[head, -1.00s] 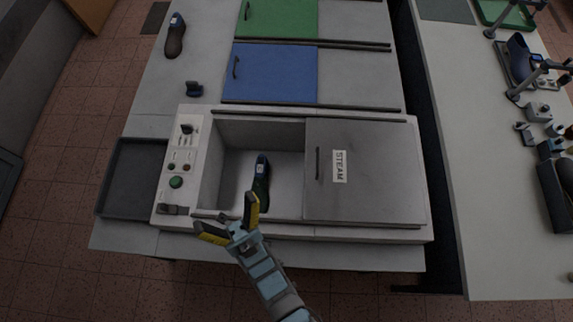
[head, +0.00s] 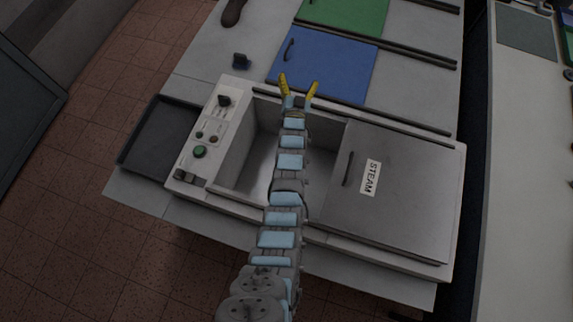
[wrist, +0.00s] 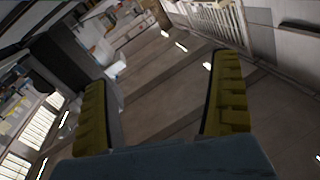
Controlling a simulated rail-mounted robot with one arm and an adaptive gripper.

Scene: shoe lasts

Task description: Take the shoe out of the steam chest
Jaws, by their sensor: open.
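The steam chest (head: 222,92) stands in the head view with its grey STEAM lid (head: 400,195) over the right part and the left part open. Bare pale floor shows in the opening, and my arm crosses it. The shoe in the chest is not visible now; the part of the opening where it could lie is covered by my arm. My gripper (head: 298,88) is open, its yellow fingers spread with nothing between them, appearing over the chest's far edge and the blue lid. In the wrist view my open gripper (wrist: 160,100) faces the room, with no shoe in sight.
A blue lid (head: 335,68) and a green lid (head: 350,12) lie beyond the chest. A dark tray (head: 128,150) is at its left. A small dark block (head: 240,60) and another shoe, dark brown (head: 233,14), are on the far left tabletop. A pale bench (head: 515,180) runs along the right.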

